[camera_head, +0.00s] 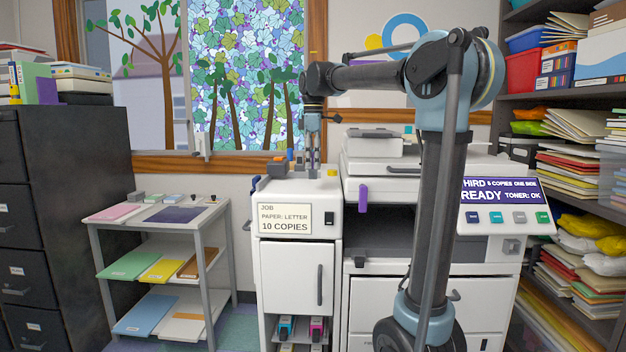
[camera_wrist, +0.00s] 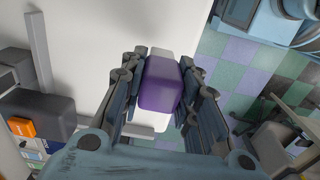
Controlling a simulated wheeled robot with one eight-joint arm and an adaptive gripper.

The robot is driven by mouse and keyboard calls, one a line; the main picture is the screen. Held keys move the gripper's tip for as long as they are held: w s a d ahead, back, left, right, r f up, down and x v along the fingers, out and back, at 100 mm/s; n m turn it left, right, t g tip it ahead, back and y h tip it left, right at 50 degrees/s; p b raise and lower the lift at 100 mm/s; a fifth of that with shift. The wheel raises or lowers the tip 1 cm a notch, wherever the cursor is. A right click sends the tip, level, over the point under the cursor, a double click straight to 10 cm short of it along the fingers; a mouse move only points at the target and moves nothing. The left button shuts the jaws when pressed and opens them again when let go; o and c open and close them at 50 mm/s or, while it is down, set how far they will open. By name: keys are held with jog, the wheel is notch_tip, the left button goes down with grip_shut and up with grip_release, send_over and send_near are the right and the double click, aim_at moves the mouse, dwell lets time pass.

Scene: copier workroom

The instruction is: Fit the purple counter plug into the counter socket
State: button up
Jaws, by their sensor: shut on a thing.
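My gripper (camera_wrist: 162,88) is shut on a purple block, the purple counter plug (camera_wrist: 160,84), with fingers on both sides of it in the wrist view. In the head view my gripper (camera_head: 313,155) points down over the top of the white cabinet (camera_head: 263,250) left of the copier. The plug in its grip cannot be made out there. A dark switch-like square (camera_head: 327,213) sits on the cabinet's upper front, beside the job sign (camera_head: 284,219). I cannot tell which part is the counter socket.
A grey and orange device (camera_head: 277,168) stands on the cabinet top, left of my gripper. A purple tab (camera_head: 363,196) hangs on the copier front (camera_head: 385,183). A grey shelf table (camera_head: 155,222) with coloured paper stands at left. Full shelves (camera_head: 560,110) line the right.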

aim_at(313, 170)
jog(key=shift+s+a, duration=0.1)
jog(key=shift+s, duration=2.35)
jog(key=shift+w, duration=0.1)
jog(key=shift+w+r, duration=0.2)
jog(key=shift+w, duration=0.75)
jog(key=shift+w+r, duration=0.2)
jog(key=shift+w, duration=0.8)
jog(key=shift+w+r, duration=0.2)
jog(key=shift+w, duration=0.75)
jog(key=shift+f, duration=0.1)
jog(key=shift+f, duration=2.35)
jog(key=o, duration=1.1)
